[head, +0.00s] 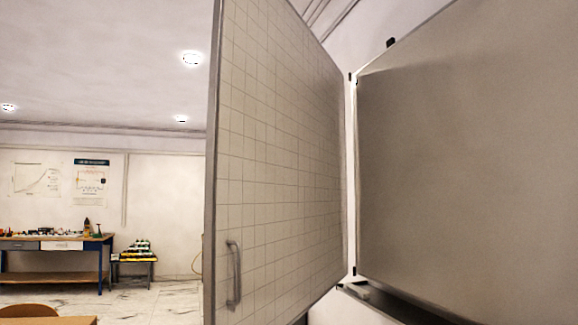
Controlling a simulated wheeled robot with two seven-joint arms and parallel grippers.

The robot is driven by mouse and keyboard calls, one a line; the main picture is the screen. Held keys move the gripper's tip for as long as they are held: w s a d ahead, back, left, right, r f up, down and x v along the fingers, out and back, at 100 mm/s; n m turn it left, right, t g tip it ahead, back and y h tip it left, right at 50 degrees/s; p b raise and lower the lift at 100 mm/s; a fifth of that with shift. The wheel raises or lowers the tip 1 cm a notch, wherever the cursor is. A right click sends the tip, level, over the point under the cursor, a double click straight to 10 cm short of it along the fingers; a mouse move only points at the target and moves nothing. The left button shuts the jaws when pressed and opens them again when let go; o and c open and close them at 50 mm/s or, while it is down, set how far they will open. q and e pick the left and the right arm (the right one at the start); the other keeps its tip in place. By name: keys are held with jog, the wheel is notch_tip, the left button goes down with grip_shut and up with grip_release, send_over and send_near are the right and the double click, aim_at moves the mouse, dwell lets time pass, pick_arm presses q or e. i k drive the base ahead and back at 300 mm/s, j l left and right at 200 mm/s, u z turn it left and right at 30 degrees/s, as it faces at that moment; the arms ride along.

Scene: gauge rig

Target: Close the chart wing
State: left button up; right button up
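The chart wing (280,140) is a tall white panel with a printed grid and a grey frame. It stands swung out from the grey board (470,160), joined to it along a vertical hinge edge at its right side. A grey bar handle (234,273) sits low on the wing near its free left edge. The wing's top runs out of the picture. Neither of my grippers shows in the head view.
A ledge (390,300) with a small pale block (356,288) runs under the board. A workbench (60,245) with small items, a low stand (134,258) and a wooden chair (28,311) are at the left. Pale floor (165,300) lies open there.

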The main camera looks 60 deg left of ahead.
aim_at(276, 243)
jog(key=u, duration=1.95)
